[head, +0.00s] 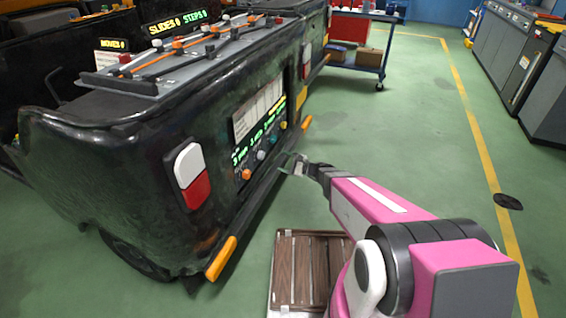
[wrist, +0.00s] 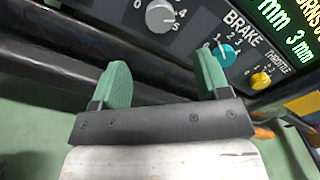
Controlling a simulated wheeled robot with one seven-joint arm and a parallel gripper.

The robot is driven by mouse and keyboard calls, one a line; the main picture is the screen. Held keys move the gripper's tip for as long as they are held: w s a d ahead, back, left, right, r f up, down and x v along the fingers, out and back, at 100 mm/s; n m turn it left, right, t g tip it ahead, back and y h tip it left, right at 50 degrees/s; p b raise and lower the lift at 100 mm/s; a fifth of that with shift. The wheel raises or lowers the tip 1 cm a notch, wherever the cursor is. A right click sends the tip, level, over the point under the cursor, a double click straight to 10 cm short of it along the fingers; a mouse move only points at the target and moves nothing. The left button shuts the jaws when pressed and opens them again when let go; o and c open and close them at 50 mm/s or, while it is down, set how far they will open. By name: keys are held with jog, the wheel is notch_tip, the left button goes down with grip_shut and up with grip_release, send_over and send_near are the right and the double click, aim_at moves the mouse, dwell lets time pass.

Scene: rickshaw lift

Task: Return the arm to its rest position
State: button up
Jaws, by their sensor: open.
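My arm, pink and white, reaches from the lower right toward the side of a black rickshaw (head: 110,170) in the head view. My gripper (head: 290,163) is at the rickshaw's lower side rail, close below its control panel (head: 262,125). In the wrist view my gripper (wrist: 162,85) has two green fingers set apart with nothing between them. The grey knob (wrist: 160,16), the teal brake knob (wrist: 223,55) and the yellow throttle knob (wrist: 261,80) lie just beyond the fingers. I cannot tell whether the fingers touch the rail.
A wooden slatted pallet (head: 308,268) lies on the floor left of my arm's base. A blue cart (head: 359,55) with boxes stands at the back, and grey cabinets (head: 500,50) line the right. Green floor between them is clear. An orange handle (head: 221,258) juts from the rickshaw.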

jog(key=s+d+r+n+g+h, duration=0.3)
jog(key=s+d+n+h, duration=0.3)
jog(key=d, duration=0.5)
jog(key=s+d+r+n+g+h, duration=0.2)
jog(key=s+d+r+n+h, duration=0.1)
jog(key=s+d+n+h, duration=0.4)
jog(key=s+d+h, duration=0.3)
jog(key=d, duration=0.1)
jog(key=shift+s+r+g+h, duration=0.25)
jog(key=shift+s+g+h, duration=0.05)
jog(key=shift+g, duration=0.1)
